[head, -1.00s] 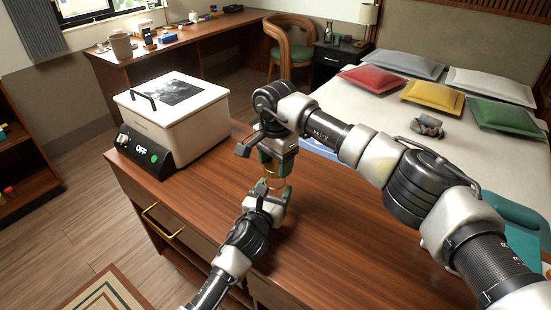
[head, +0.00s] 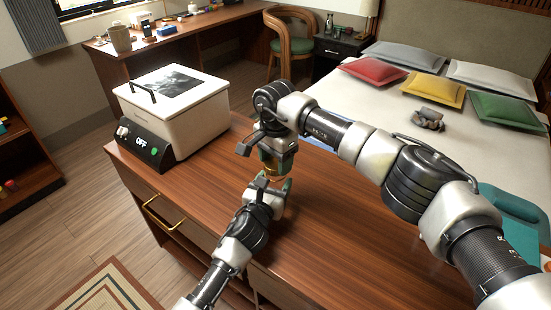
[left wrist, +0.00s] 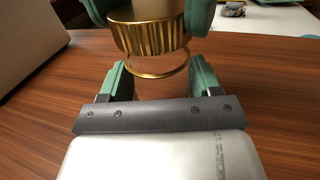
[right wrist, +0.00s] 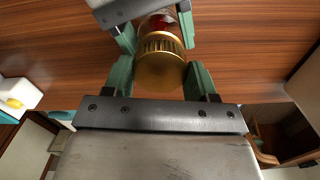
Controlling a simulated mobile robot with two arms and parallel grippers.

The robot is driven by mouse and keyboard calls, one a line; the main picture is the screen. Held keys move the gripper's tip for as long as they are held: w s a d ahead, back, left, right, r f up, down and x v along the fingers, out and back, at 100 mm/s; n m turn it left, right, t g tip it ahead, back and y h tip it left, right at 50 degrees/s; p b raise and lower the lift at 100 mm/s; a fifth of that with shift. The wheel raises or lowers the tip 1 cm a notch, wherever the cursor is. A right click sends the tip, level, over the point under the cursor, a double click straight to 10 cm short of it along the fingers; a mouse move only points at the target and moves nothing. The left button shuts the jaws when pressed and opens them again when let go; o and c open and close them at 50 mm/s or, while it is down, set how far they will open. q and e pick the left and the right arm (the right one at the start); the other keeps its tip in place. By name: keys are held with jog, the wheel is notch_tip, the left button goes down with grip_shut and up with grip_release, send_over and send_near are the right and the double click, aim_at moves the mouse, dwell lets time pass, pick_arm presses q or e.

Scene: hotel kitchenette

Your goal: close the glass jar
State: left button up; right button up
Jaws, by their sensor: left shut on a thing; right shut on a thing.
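The glass jar (left wrist: 157,88) is between the green fingers of my left gripper (left wrist: 160,80), which is shut on it. The jar is clear with a thin gold ring at its rim; red shows inside it in the right wrist view (right wrist: 160,22). My right gripper (right wrist: 160,75) is shut on a ribbed gold lid (left wrist: 150,36). The lid is above the jar's mouth and roughly in line with it, with a small gap visible in the left wrist view. In the head view, my left gripper (head: 273,186) is just below my right gripper (head: 275,158), and they hide most of the jar.
A white box appliance (head: 175,108) marked OFF stands at the left end of the wooden counter (head: 330,225). The counter around the grippers is clear. A teal item (head: 515,210) lies at the right. A bed with several pillows is behind.

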jog(key=shift+f, duration=0.55)
